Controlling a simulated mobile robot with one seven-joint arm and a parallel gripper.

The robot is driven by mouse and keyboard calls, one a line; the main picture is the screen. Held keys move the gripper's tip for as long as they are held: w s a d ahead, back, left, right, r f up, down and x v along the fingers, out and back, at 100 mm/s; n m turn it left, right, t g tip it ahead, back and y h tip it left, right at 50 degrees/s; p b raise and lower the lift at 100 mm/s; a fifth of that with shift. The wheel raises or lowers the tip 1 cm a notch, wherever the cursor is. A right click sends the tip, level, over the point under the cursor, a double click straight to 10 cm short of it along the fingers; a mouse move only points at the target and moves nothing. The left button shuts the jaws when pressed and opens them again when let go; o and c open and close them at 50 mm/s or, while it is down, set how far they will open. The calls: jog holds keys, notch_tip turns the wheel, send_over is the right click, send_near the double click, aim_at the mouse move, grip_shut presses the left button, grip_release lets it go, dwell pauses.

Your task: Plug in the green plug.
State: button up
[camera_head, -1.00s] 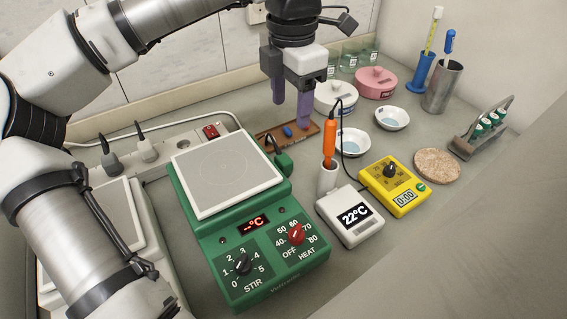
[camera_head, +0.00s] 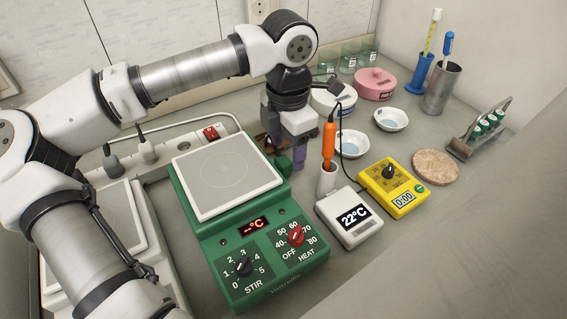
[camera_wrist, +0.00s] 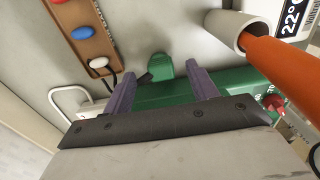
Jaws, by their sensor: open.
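The green plug (camera_head: 283,164) lies on the bench by the far right corner of the green hotplate stirrer (camera_head: 215,235). In the wrist view the green plug (camera_wrist: 160,67) sits between the fingertips of my gripper (camera_wrist: 164,76), with a gap on both sides. My gripper (camera_head: 284,150) is open, points down and is low over the plug. The white power strip (camera_head: 178,146) lies behind the hotplate, with two grey plugs (camera_head: 146,149) in its left part and a red switch (camera_head: 211,133) at its right end. Any free socket is hard to make out.
Right of my gripper stands a white holder (camera_head: 327,181) with an orange probe (camera_head: 328,142), close by. A brown tray (camera_wrist: 84,48) with small coloured bars lies beside the plug. A thermometer box (camera_head: 349,217), yellow timer (camera_head: 394,187) and dishes (camera_head: 352,144) stand to the right.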

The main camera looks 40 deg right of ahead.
aim_at(286, 159)
jog(key=shift+a+f, duration=0.15)
jog(key=shift+f, duration=1.6)
jog(key=c, duration=1)
jog(key=shift+r, duration=0.1)
notch_tip(286, 159, up, 20)
jog(key=shift+f+b, duration=0.1)
jog(key=shift+b, duration=0.25)
